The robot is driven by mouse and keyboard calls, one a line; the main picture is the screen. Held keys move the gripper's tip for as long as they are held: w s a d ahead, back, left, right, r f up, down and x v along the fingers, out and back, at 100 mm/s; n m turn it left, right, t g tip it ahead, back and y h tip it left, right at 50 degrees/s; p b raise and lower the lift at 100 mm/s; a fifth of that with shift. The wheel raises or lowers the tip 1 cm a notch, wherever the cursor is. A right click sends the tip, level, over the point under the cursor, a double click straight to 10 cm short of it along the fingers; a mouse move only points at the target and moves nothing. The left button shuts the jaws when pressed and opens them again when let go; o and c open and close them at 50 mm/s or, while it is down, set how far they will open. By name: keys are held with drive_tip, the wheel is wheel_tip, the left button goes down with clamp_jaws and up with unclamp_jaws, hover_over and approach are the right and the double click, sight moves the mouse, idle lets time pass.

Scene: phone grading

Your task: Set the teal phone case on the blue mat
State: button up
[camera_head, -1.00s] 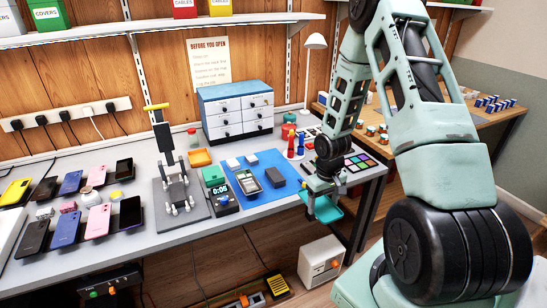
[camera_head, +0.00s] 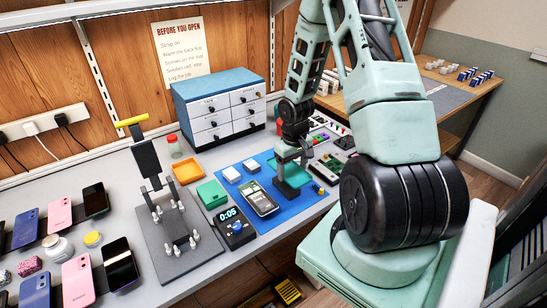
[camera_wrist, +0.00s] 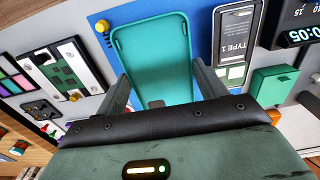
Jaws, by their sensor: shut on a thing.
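The teal phone case (camera_wrist: 153,50) is between the two fingers of my gripper (camera_wrist: 160,72) in the wrist view, with its open tray side showing. My gripper is shut on it. My wrist and fingers hide part of the case.
A timer (camera_head: 234,228), a green box (camera_head: 211,194) and a drawer unit (camera_head: 220,113) are nearby.

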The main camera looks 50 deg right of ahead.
sight(290, 173)
drive_tip(key=shift+w+f, duration=0.1)
drive_tip(key=shift+w, duration=0.35)
wheel_tip(290, 173, down, 4)
drive_tip(key=b, duration=0.3)
drive_tip(key=shift+f+b, duration=0.1)
drive_tip(key=shift+b, duration=0.3)
drive_tip(key=shift+f, duration=0.25)
drive_tip(key=shift+f, duration=0.35)
idle(2.0)
drive_tip(key=o, duration=1)
drive_tip(key=shift+s, duration=0.1)
drive_tip(key=shift+o, duration=0.6)
drive_tip(key=shift+r+p, duration=0.7)
drive_tip(key=shift+p, duration=0.2)
drive_tip(key=shift+r+p, duration=3.05)
drive_tip(key=shift+r, duration=0.35)
